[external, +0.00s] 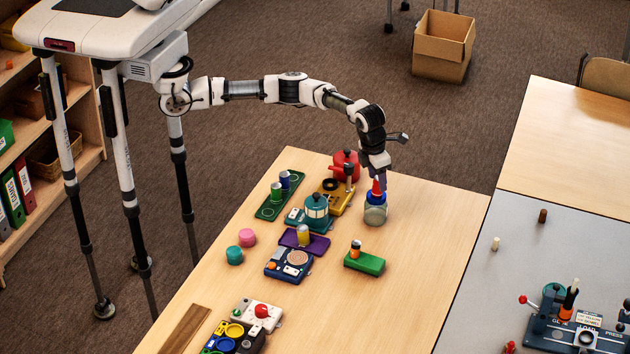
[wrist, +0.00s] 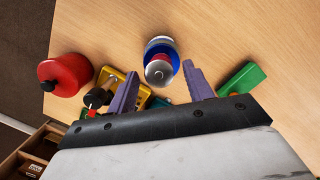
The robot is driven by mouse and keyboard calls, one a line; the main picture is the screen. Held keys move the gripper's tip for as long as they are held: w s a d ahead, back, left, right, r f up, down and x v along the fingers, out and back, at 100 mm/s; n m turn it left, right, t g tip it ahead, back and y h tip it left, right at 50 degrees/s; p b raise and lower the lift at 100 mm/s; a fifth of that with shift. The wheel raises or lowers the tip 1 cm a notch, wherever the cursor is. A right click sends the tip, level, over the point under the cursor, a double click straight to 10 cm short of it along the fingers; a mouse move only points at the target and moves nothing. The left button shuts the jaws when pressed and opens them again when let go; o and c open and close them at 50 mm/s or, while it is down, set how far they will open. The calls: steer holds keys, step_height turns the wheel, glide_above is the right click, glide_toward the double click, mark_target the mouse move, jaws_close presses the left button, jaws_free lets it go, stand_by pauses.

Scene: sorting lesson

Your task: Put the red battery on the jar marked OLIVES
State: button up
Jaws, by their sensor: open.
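A glass jar (external: 375,215) with a blue lid (external: 376,198) stands near the table's far right edge; I cannot read its marking. The red battery (external: 377,187) stands upright on the lid. In the wrist view its silver end (wrist: 158,71) faces me, above the blue lid (wrist: 161,56). My gripper (wrist: 162,68) is open, with its purple fingers apart on either side of the battery. In the external view my gripper (external: 379,177) is directly over the jar, pointing down. I see a gap between each finger and the battery.
A red pot (external: 345,164) and a yellow device (external: 335,196) stand left of the jar. A green block (external: 364,264) holding an orange-and-black battery (external: 356,247) lies nearer the camera. Several other devices line the table's left side. The table's right side (external: 430,240) is clear.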

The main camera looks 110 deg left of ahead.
mark_target(372, 193)
step_height(372, 193, up, 9)
steer(key=s+d, duration=0.1)
steer(key=shift+r, duration=0.1)
stand_by(0.3)
